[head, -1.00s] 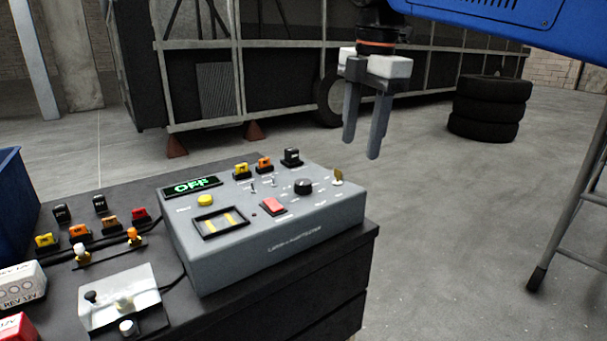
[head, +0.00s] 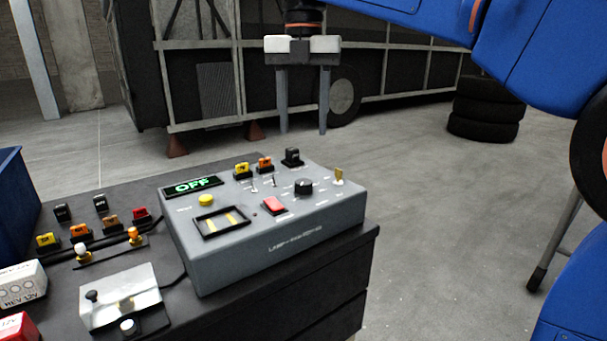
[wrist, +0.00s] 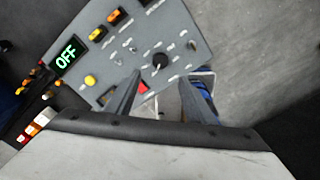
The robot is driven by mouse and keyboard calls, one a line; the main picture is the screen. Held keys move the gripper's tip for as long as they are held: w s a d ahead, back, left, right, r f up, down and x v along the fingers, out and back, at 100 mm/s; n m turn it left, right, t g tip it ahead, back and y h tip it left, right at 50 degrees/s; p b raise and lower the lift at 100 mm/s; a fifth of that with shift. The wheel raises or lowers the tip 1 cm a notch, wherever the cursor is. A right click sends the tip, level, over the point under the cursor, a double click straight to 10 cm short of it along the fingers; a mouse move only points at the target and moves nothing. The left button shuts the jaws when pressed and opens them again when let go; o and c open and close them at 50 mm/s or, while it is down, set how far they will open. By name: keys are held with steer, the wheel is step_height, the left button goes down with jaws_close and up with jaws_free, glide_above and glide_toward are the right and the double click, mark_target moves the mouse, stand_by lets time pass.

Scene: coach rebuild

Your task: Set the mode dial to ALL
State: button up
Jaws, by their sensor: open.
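The grey control box (head: 290,239) sits on the dark bench top. Its mode dial, a round black knob (head: 303,187), stands on the right part of the panel and also shows in the wrist view (wrist: 160,60). The green display (head: 193,185) reads OFF, also in the wrist view (wrist: 67,55). The labels around the dial are too small to read. My gripper (head: 303,130) is open and empty, pointing down above the box, apart from the dial. In the wrist view its two fingers (wrist: 160,92) reach toward the panel near the dial.
A red switch (head: 274,205), a yellow button (head: 206,200), small toggles and a brass key (head: 339,175) share the panel. Orange, yellow and black fuses (head: 264,165) stand along its back edge. Other fuses and a small white-topped box (head: 120,296) lie left. Stacked tyres (head: 487,110) stand behind right.

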mark_target(304, 181)
step_height(304, 181, down, 12)
steer(key=shift+r, duration=0.1)
stand_by(0.4)
steer(key=c, duration=1.1)
